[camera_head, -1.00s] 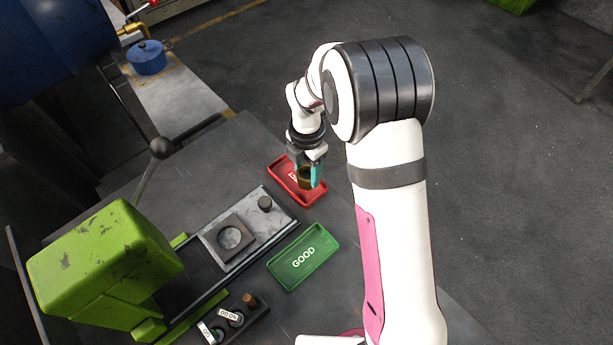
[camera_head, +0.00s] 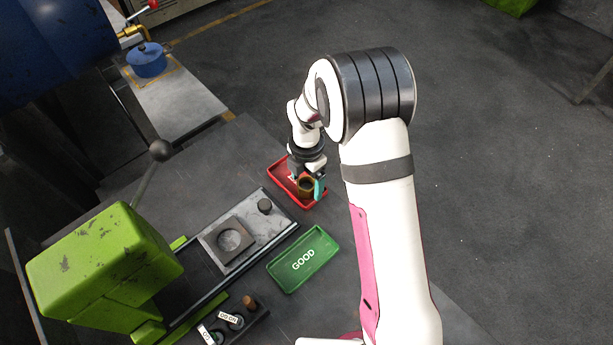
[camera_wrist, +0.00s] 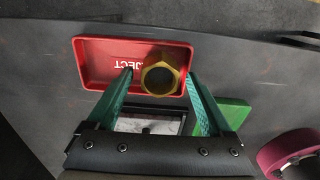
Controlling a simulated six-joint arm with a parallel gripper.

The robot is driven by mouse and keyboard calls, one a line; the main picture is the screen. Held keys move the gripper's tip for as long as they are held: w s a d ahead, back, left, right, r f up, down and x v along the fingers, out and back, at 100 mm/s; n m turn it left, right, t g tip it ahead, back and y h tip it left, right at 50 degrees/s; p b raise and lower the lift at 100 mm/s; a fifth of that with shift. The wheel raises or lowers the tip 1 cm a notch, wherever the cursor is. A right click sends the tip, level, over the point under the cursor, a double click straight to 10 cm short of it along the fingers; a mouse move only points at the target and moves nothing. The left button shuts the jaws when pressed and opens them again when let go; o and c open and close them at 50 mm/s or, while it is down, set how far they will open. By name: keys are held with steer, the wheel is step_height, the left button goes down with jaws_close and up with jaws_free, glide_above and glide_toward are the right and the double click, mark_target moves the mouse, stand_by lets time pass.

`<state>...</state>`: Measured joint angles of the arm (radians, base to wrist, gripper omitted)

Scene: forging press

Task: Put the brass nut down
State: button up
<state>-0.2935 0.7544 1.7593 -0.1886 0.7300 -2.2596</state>
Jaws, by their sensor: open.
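The brass nut (camera_wrist: 161,78) is a hexagonal ring with a dark hole. In the wrist view it sits within the red tray (camera_wrist: 88,62), over its right half and partly covering the white lettering, which ends in "JECT". My gripper (camera_wrist: 160,82) is open, with one teal finger on each side of the nut and a gap beside at least the left one. In the head view the nut (camera_head: 306,185) appears low in the red tray (camera_head: 283,183), below my gripper (camera_head: 309,187). Whether it rests flat on the tray floor is hard to tell.
A green tray marked GOOD (camera_head: 325,245) lies nearer than the red one. Left of it are a press bed with a square die (camera_head: 228,239), the green press (camera_head: 105,262) and a lever with a ball knob (camera_head: 161,150).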

mark_target(307, 188)
step_height(307, 188, up, 12)
steer(key=s+d+r+m, duration=0.5)
steer(key=s+r+m, duration=0.2)
steer(key=s+m, duration=0.3)
steer(key=s+d+m+y, duration=0.1)
steer(key=s+m, duration=0.7)
steer(key=m, duration=0.3)
steer(key=s+d+m, duration=0.2)
steer(key=s+m, duration=0.7)
steer(key=m, duration=0.2)
steer(key=shift+d+r+m+y, duration=0.2)
steer(key=shift+d+m+y, duration=0.1)
steer(key=shift+y, duration=0.1)
